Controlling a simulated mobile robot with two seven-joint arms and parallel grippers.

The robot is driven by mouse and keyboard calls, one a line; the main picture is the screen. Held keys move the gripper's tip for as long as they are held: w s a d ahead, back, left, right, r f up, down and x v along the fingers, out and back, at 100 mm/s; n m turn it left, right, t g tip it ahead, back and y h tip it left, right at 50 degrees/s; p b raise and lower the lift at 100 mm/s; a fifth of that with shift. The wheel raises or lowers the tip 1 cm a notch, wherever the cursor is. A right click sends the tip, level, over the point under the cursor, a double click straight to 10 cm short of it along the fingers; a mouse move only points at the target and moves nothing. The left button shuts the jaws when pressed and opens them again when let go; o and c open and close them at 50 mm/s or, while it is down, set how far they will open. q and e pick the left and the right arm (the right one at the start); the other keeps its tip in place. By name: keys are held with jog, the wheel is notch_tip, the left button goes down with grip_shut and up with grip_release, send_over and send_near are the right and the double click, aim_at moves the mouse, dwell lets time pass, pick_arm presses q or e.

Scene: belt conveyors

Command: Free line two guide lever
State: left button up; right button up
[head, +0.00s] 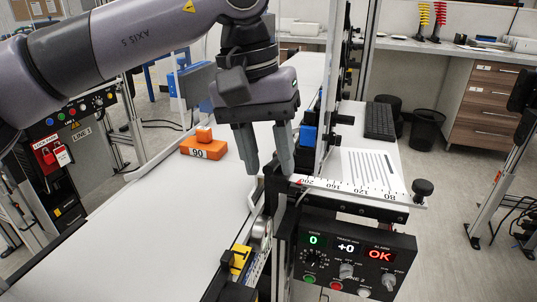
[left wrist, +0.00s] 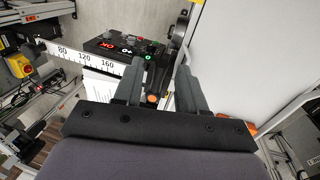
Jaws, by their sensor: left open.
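My left gripper (head: 268,168) points down over the near right edge of the belt. The line 2 control panel (head: 350,260) is below right, with a green 0, +0 and a red OK. The panel shows in the left wrist view too (left wrist: 125,47).
An orange box marked 90 (head: 204,149) with a smaller orange block lies on the pale belt (head: 160,215). A scale plate (head: 350,185) with a black knob (head: 423,188) sits right of the upright rail. A line 1 panel with red lockout tags (head: 45,155) stands left.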

pick_arm(q)
jog(key=shift+f, duration=0.1)
grip_shut()
jog(key=shift+d+n, duration=0.15)
jog(key=shift+n, duration=0.15)
jog(key=shift+w+d+n+t+y+p, duration=0.4)
jog(key=shift+d+n, duration=0.5)
jog(key=shift+n, duration=2.15)
jog(key=shift+w+d+n+t+y+p, duration=0.2)
jog(key=shift+w+d+n+t+p, duration=0.55)
jog(key=shift+n, duration=2.35)
jog(key=shift+w+d+n+t+y+p, duration=0.25)
jog(key=shift+d+n, duration=0.85)
jog(key=shift+n, duration=1.95)
